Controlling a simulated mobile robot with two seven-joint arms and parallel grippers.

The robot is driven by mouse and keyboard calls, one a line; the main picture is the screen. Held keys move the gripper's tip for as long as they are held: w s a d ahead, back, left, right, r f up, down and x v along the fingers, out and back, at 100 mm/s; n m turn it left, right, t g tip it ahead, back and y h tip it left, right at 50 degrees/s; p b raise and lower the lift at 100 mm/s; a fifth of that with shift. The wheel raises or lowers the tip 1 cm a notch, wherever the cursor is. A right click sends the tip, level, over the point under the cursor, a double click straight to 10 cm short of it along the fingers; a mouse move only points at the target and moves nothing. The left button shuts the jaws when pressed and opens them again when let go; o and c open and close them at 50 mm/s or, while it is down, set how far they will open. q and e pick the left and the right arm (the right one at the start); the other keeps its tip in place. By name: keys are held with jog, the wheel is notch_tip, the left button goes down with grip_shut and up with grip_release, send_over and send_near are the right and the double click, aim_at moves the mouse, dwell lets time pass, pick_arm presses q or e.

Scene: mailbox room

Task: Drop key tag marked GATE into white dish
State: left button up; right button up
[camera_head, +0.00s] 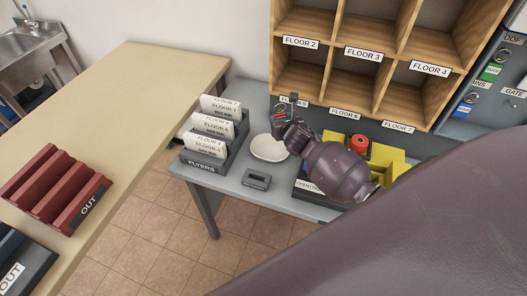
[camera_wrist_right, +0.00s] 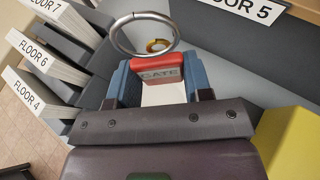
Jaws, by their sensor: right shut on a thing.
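My right gripper (camera_head: 281,121) is shut on a red key tag (camera_wrist_right: 161,72) with a metal ring (camera_wrist_right: 143,20). The label on the tag reads GATE in the right wrist view. The tag also shows as a small red spot between the fingers in the head view (camera_head: 279,115). The white dish (camera_head: 266,153) stands on the grey table, just below and left of the gripper in the head view. The gripper's height above it is hard to judge. A pale patch shows between the fingers (camera_wrist_right: 163,94) in the wrist view. My left gripper is not in view.
A flyer rack (camera_head: 206,164) stands left of the dish, and a small grey holder (camera_head: 256,181) in front. Wooden pigeonholes (camera_head: 345,54) rise behind. Yellow bins (camera_head: 396,163) stand to the right. A key board (camera_head: 497,89) hangs at far right. A beige counter (camera_head: 120,110) is at left.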

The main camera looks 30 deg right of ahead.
jog(key=f+b, duration=0.4)
jog(key=a+f+b, duration=0.1)
jog(key=f+b, duration=0.1)
jog(key=shift+w+a+f, duration=0.1)
jog(key=shift+w+f, duration=0.1)
jog(key=shift+f, duration=0.05)
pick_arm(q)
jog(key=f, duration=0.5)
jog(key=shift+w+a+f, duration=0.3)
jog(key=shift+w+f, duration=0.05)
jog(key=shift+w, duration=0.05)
pick_arm(e)
jog(key=o, duration=0.8)
jog(key=shift+o, duration=0.9)
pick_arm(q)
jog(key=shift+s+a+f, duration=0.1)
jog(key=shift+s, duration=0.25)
